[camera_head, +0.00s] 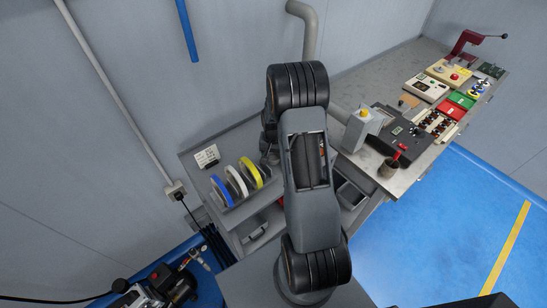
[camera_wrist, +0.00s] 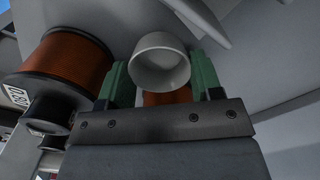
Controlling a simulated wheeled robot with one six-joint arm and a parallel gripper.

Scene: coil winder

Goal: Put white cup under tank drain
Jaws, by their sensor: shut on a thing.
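In the wrist view a white cup (camera_wrist: 160,62) sits between the two green fingers of my gripper (camera_wrist: 162,68). The fingers are shut on its sides, and its round opening faces the camera. In the head view my own arm hides the gripper and the cup. Dark machinery with metal fittings (camera_head: 172,283) stands on the blue floor at the lower left of the head view. It is cut off by the frame edge, and I cannot make out a tank drain on it.
A copper wire spool (camera_wrist: 65,68) is close to the left finger in the wrist view. In the head view a grey cart (camera_head: 258,205) holds blue, white and yellow spools (camera_head: 236,182). A workbench (camera_head: 428,150) with controls stands at right. Open blue floor (camera_head: 450,225) lies beside it.

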